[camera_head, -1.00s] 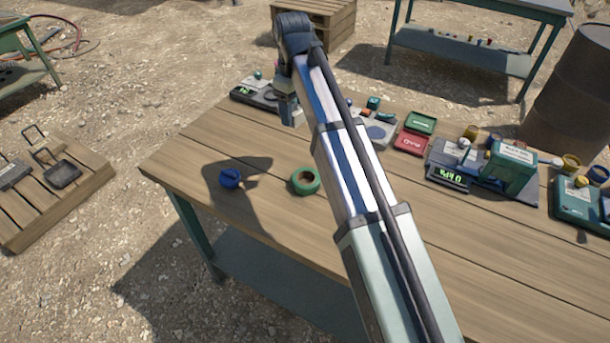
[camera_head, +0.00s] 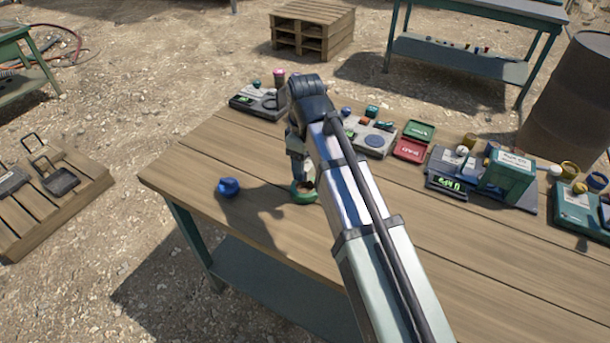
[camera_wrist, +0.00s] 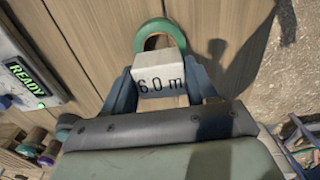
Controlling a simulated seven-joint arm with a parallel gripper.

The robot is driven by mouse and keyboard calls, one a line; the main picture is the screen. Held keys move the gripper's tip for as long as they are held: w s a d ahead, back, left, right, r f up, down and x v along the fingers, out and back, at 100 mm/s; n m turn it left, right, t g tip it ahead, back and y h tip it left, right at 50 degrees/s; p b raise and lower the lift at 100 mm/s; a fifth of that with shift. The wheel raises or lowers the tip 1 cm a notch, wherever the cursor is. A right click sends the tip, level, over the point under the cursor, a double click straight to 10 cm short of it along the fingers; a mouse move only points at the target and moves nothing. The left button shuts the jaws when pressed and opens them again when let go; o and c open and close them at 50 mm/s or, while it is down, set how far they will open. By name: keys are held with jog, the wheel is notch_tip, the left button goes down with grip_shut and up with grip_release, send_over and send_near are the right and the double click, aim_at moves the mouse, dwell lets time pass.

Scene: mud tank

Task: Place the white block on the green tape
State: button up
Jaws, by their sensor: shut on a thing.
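The white block (camera_wrist: 160,70) shows in the wrist view with "6.0 m" printed on it. My gripper (camera_wrist: 162,88) is shut on it, with one blue-grey finger on each side. The green tape (camera_wrist: 149,33) is a ring on the table just beyond the block, which overlaps its near edge in that view. In the head view my gripper (camera_head: 299,178) is low over the tape (camera_head: 301,197), hiding part of it. I cannot make out the block there, nor tell whether it touches the tape.
A blue lump (camera_head: 228,187) lies left of the tape on the wooden table (camera_head: 420,260). Behind stand a dark scale (camera_head: 258,104), a grey device (camera_head: 375,140), a green-and-red case (camera_head: 413,150) and a scale with a green box (camera_head: 510,172). The table's front is clear.

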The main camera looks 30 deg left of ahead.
jog(key=shift+f, duration=2.15)
jog(key=shift+f, duration=0.15)
jog(key=o, duration=1.1)
jog(key=shift+c, duration=0.2)
notch_tip(320, 180, up, 12)
jog(key=shift+r, duration=0.15)
